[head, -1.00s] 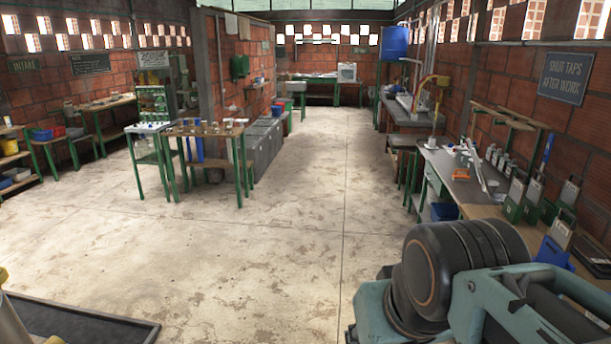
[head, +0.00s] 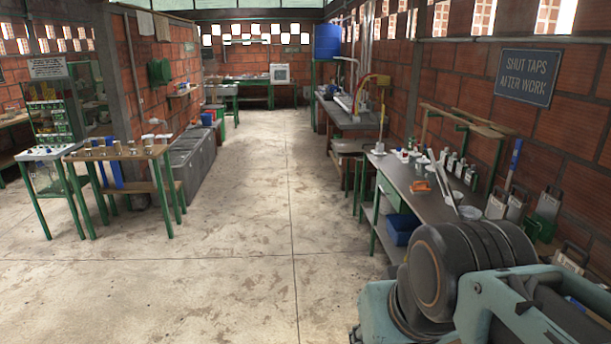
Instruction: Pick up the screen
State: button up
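I cannot tell for certain which thing is the screen. Several upright flat panels with handle-like tops stand against the right wall at the near end of the right workbench (head: 405,180), among them a pale one (head: 517,206) and a green-framed one (head: 547,212). They are small in the head view, and my arm hides part of that area. My arm's dark joint and teal link fill the lower right corner. My gripper is not in view.
Open concrete floor (head: 235,275) lies ahead and left. A blue tank (head: 327,42) is at the back. A blue bin (head: 402,229) sits under the right workbench.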

aim_at(549, 207)
jog(key=i, duration=1.2)
jog(key=i+z, duration=0.25)
jog(key=i, duration=0.25)
jog(key=i+j+z, duration=0.25)
jog(key=i, duration=0.3)
jog(key=i+l+z, duration=0.1)
jog(key=z, duration=0.25)
jog(key=i+z, duration=0.55)
jog(key=z, duration=0.15)
